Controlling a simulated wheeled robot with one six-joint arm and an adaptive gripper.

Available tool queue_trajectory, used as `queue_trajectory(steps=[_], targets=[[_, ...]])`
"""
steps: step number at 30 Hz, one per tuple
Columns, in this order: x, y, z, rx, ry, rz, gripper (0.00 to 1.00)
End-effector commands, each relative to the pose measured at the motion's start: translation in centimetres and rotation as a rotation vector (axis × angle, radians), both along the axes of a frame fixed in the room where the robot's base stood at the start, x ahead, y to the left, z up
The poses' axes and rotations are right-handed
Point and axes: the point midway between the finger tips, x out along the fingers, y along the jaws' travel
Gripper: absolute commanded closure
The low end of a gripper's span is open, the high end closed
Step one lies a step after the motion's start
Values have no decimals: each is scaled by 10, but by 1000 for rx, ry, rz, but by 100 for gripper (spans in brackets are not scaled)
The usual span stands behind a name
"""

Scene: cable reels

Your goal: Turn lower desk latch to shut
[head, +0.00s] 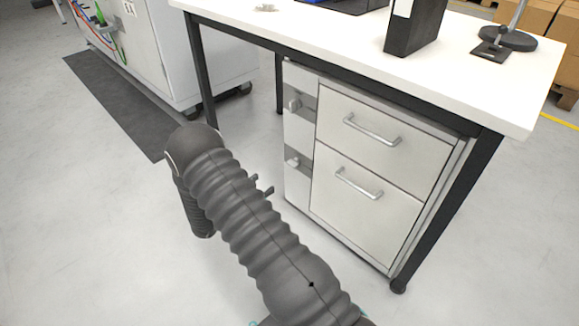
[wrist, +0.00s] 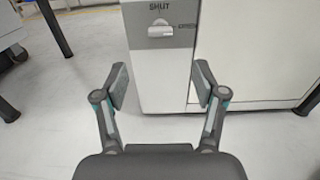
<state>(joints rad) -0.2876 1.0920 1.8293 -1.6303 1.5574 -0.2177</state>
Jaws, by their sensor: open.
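The lower desk latch (head: 292,162) is a light knob on a grey plate, on the narrow strip left of the lower drawer. In the wrist view, the latch (wrist: 160,30) shows as a wide knob lying roughly level, with SHUT printed above it and a blurred word, seemingly OPEN, to its right. My gripper (wrist: 160,83) is open and empty, its fingers apart in front of the strip and below the latch in the picture, not touching it. In the head view, my arm hides most of the gripper; only dark fingertips (head: 262,187) show, left of the latch.
An upper latch (head: 295,104) sits above on the same strip. Two drawers with bar handles (head: 359,183) are to the right. The white desk top (head: 330,37) overhangs, with a dark leg (head: 203,75) at left. Floor left of the cabinet is clear.

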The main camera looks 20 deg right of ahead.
Motion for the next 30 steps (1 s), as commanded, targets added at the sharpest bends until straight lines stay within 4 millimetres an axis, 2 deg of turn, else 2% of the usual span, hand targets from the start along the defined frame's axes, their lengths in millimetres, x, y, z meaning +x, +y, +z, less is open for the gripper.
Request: queue_trajectory(steps=[5,21,30], targets=[[6,-17,-1,-2,2,-2,30],[37,-107,-1,0,1,-3,30],[46,-128,0,0,1,-1,30]])
